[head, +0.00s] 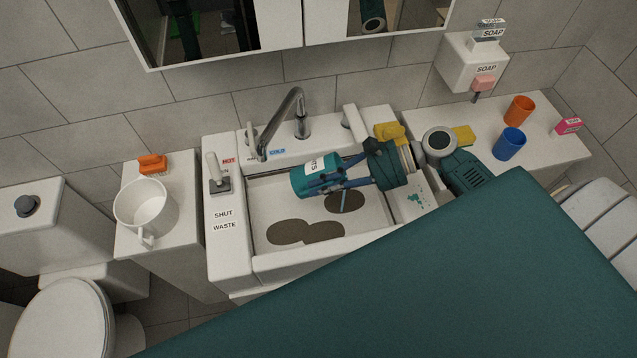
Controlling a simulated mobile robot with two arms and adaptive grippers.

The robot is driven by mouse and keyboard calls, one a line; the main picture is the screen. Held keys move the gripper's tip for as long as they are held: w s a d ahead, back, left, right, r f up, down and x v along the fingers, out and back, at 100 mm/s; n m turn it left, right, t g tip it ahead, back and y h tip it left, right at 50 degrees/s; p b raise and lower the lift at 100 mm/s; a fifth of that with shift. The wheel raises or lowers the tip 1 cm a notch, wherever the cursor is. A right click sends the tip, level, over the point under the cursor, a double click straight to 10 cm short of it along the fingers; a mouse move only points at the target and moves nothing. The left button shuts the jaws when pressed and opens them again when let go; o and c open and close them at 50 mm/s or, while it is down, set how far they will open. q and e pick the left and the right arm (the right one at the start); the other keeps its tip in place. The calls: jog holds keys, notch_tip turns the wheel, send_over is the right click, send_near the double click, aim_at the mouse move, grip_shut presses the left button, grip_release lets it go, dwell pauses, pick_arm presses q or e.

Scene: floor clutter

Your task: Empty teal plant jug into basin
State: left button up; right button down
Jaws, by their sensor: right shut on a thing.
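The teal plant jug (312,178), with a white label ending in "NTS", is over the white basin (262,262). It lies tipped on its side, its label turned sideways. My right gripper (330,186) reaches in from the right and is shut on the jug; its fingers cover part of the jug. Which way the jug's mouth points, and whether anything is in it or flowing out, I cannot tell. Dark brown patches (288,232) show on the basin floor below. My left gripper is not in view.
The tap (283,122) arches over the basin's back left. A lever (214,172) stands on the left rim above "SHUT WASTE". A white mug (146,208) and orange brush (152,164) are left; orange (519,110) and blue (509,143) cups stand right. A yellow thing (388,132) sits behind my wrist.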

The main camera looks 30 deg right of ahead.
jog(key=shift+d+f, duration=0.1)
jog(key=shift+f, duration=0.1)
jog(key=shift+r, duration=0.15)
jog(key=shift+d+f+y+b, duration=0.1)
jog(key=shift+f+y+b, duration=0.25)
jog(key=shift+b, duration=0.3)
jog(key=shift+s+d, duration=0.1)
jog(key=shift+r+y, duration=0.15)
jog(key=shift+y, duration=0.1)
